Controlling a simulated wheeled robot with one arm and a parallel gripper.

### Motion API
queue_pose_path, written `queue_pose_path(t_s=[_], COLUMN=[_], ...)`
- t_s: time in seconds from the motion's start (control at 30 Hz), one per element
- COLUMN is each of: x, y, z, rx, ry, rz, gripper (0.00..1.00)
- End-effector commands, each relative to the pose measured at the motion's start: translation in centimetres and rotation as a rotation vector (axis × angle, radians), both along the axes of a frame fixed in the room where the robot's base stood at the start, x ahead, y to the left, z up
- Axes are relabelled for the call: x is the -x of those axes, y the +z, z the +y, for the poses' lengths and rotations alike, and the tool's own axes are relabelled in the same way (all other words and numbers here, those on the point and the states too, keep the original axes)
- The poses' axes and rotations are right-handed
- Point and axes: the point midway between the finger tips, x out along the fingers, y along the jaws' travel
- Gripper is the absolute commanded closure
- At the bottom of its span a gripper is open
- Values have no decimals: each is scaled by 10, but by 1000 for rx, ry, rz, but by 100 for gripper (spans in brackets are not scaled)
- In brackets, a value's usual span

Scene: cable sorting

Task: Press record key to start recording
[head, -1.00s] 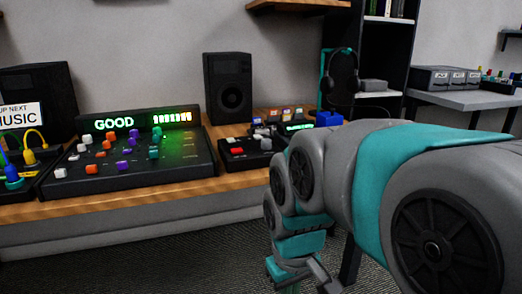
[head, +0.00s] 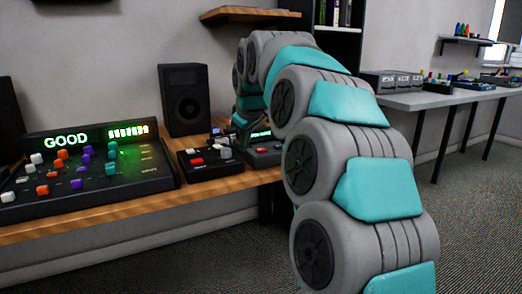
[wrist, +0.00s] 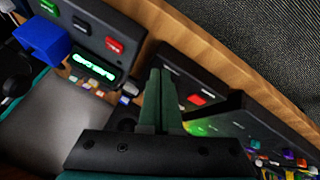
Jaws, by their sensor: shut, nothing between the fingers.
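My gripper (wrist: 158,75) is shut and empty in the wrist view, its dark green fingers pressed together above the desk gear. A dark recorder-like unit (wrist: 85,15) at upper left carries a red key (wrist: 114,46) and a green key (wrist: 48,5), with a lit green display (wrist: 93,68) beside them. A second black box (wrist: 175,72) with another red key (wrist: 195,98) lies right of the fingers. I cannot read which red key is the record key. In the head view, this box (head: 187,172) and the green-lit unit (head: 264,158) stand side by side; my arm hides the gripper's tips.
A mixer (head: 150,180) with coloured knobs and a sign reading GOOD (head: 66,140) stands at left on the wooden desk (head: 110,222). A speaker (head: 185,100) stands behind. A blue block (wrist: 42,40) is at upper left in the wrist view. A grey table (head: 440,98) stands right.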

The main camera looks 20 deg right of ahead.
Motion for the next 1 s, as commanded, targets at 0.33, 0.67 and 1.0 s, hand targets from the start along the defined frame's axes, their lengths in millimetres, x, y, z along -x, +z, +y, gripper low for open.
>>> queue_pose_path(t_s=[0.33, 0.67, 1.0], x=[-61, -71, -70], y=[53, 66, 63], z=[-69, -87, -87], rx=[117, 153, 152], ry=[-3, -6, -6], rz=[-148, -180, -179], gripper=[100, 100, 100])
